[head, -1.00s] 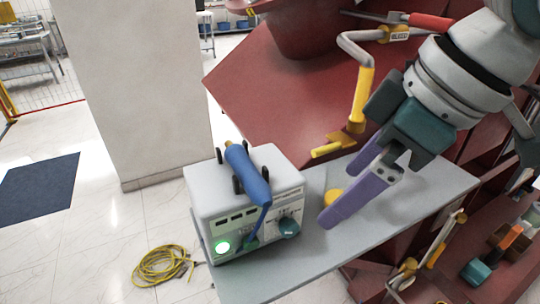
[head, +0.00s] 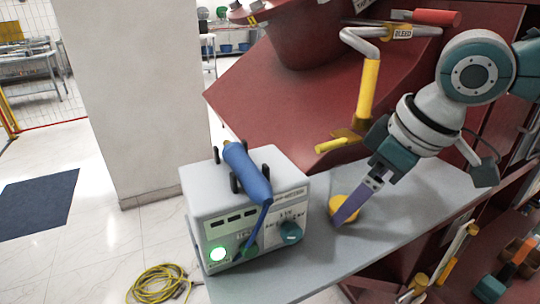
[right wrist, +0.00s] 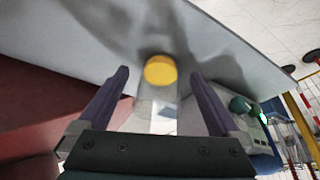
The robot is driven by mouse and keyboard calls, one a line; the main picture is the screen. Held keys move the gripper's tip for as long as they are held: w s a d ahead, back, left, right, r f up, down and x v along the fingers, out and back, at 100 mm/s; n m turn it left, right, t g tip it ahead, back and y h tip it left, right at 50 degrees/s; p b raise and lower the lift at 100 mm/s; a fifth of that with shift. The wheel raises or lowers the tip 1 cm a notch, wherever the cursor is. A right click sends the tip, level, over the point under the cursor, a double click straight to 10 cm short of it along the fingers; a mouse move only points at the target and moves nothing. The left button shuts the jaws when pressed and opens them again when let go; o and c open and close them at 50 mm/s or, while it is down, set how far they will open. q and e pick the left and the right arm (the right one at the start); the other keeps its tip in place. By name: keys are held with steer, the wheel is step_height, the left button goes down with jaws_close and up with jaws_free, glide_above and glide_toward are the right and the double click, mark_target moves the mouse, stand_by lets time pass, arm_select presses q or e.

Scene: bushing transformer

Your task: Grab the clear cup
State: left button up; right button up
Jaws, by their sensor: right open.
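A yellow round piece (head: 342,204) sits on the grey shelf, partly hidden behind my right gripper's purple fingers. In the right wrist view the yellow disc (right wrist: 160,70) shows between the fingers, and a pale see-through shape, which looks like the clear cup (right wrist: 150,113), extends from it toward the palm. The clear body cannot be made out in the head view. My right gripper (head: 338,220) is open, with its fingers (right wrist: 160,75) on either side of the cup and gaps on both sides. My left gripper is not in view.
A white tester box (head: 245,215) with a blue handheld tool (head: 247,175) on top stands left on the grey shelf (head: 400,225). A yellow-handled bleed pipe (head: 367,90) rises behind the gripper. A yellow cable (head: 155,283) lies on the floor.

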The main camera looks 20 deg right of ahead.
steer(key=shift+x, duration=0.85)
jaws_close()
steer(key=shift+r, duration=0.1)
